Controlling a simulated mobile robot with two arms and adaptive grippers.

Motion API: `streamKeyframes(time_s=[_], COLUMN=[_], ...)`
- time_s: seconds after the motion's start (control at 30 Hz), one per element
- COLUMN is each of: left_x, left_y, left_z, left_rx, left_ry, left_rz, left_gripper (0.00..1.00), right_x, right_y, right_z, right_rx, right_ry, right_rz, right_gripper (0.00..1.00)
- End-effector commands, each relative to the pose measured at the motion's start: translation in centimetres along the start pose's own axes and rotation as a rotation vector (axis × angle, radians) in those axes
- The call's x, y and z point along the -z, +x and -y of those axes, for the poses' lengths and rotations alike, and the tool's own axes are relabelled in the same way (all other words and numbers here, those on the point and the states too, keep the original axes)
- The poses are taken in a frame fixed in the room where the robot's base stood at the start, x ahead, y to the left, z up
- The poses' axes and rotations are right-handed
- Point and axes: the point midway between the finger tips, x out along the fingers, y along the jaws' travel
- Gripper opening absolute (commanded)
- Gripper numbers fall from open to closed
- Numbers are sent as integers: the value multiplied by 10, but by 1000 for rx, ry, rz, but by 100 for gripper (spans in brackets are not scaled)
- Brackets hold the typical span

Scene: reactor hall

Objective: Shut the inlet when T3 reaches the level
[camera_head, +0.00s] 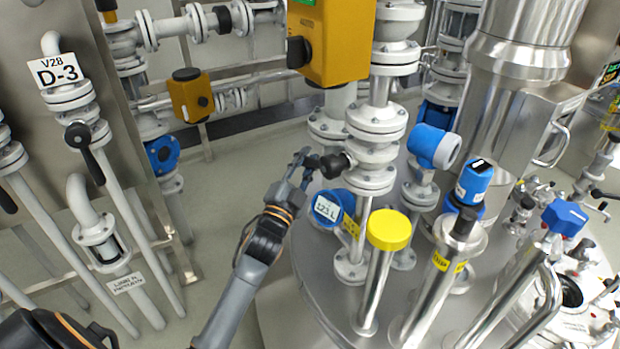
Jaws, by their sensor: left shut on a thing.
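My left gripper (310,162) reaches up from the bottom of the picture and is shut on the black valve handle (334,166). The handle sticks out to the left from a white flanged valve (371,150) in a vertical pipe above the steel vessel. The fingers partly hide the handle. Just below is a round blue gauge (328,209) with a light display that seems to read "123 L"; a decimal point cannot be made out. No T3 label can be read. My right gripper is not in view.
The steel vessel lid (310,262) carries a yellow-capped pipe (389,230), a blue-topped sensor (474,182) and a blue transmitter (433,147). A yellow actuator box (334,40) hangs above the valve. Pipe D-3 (58,71) stands at left. Open floor (225,180) lies left of the vessel.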

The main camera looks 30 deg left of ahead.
Motion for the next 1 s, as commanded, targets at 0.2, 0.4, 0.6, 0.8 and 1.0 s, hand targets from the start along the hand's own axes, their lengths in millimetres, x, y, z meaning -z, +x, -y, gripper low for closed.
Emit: streamKeyframes(time_s=[0.2, 0.4, 0.6, 0.8, 1.0], left_x=[6, 13, 18, 21, 21], left_y=[10, 16, 19, 20, 20], left_z=[20, 32, 39, 42, 42], left_rx=[69, 108, 132, 143, 144], left_ry=[146, 243, 305, 329, 334], left_rz=[-110, -180, -223, -243, -245], left_gripper=[0, 0, 0, 0, 0], right_x=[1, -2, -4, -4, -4], right_y=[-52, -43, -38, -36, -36], right_z=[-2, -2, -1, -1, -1], right_rx=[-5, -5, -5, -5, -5], right_ry=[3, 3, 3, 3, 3], right_rz=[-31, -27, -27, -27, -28], right_gripper=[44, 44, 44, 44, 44])
